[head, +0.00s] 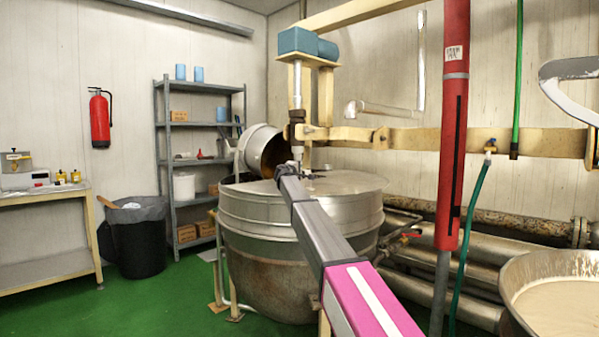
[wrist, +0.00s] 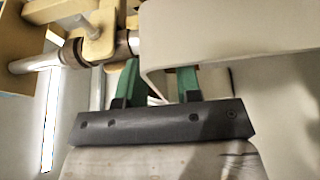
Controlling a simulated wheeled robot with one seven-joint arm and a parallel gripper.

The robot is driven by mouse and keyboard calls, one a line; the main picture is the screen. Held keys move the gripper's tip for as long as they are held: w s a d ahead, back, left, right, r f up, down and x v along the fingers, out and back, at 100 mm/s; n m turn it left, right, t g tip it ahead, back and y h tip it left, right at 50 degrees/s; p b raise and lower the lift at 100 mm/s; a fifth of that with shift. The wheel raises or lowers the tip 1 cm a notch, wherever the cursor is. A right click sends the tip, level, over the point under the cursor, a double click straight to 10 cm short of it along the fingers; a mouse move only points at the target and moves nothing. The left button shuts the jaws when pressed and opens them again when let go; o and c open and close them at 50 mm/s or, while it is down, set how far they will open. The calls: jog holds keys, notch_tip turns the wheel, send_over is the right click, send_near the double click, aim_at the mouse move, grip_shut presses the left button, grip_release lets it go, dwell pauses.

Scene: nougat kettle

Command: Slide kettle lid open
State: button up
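The kettle (head: 270,250) is a large round steel vessel in the middle of the head view. My arm reaches over the kettle from the front. My gripper lies near the lid's far side by the central post, and its fingers cannot be made out there. In the wrist view my gripper (wrist: 159,76) has two green fingers set well apart. A pale panel with a bent edge (wrist: 225,45) overlaps the right finger; I cannot tell whether they touch.
A beige frame with a blue motor (head: 300,42) and vertical shaft stands above the kettle. A red post (head: 454,120) and green hose (head: 470,220) stand right. A steel bowl (head: 515,280) is front right. Green floor (head: 170,300) is free at left.

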jog(key=shift+w+d, duration=0.15)
jog(key=shift+w, duration=0.25)
grip_shut()
jog(key=s+d, duration=1.8)
jog(key=shift+s, duration=0.1)
grip_release()
